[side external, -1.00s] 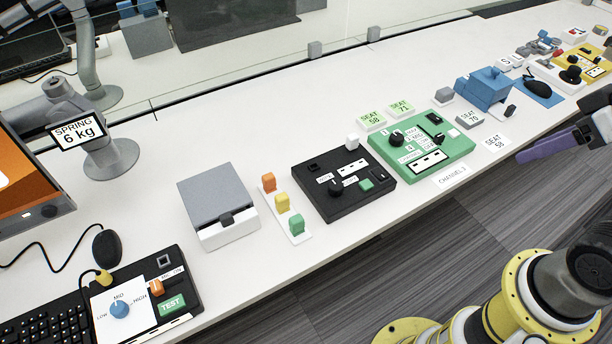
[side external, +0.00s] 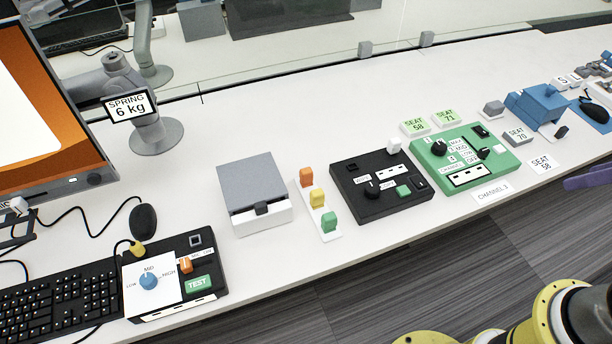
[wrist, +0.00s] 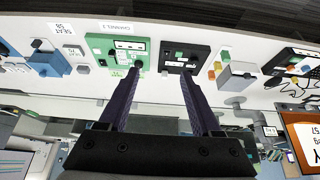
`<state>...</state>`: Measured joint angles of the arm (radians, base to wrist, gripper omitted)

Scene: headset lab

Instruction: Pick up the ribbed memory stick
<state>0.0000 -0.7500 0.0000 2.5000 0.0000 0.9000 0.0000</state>
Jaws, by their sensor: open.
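I cannot tell for sure which piece is the ribbed memory stick; ribs are too small to make out. Small upright orange (side external: 306,176), yellow (side external: 317,198) and green (side external: 329,220) pieces stand in a row on a white strip (side external: 322,231). A small dark piece (side external: 561,132) lies by the blue box at the right. My gripper (wrist: 160,78) is open and empty in the wrist view, its two purple fingers wide apart, pointing towards the green and black panels.
A black panel (side external: 355,205) and a green panel (side external: 455,176) lie mid-table. A grey-lidded white box (side external: 262,219) stands left of the strip. A blue box (side external: 535,104) is at the right. A keyboard (side external: 60,302) and a dial panel (side external: 205,268) are front left.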

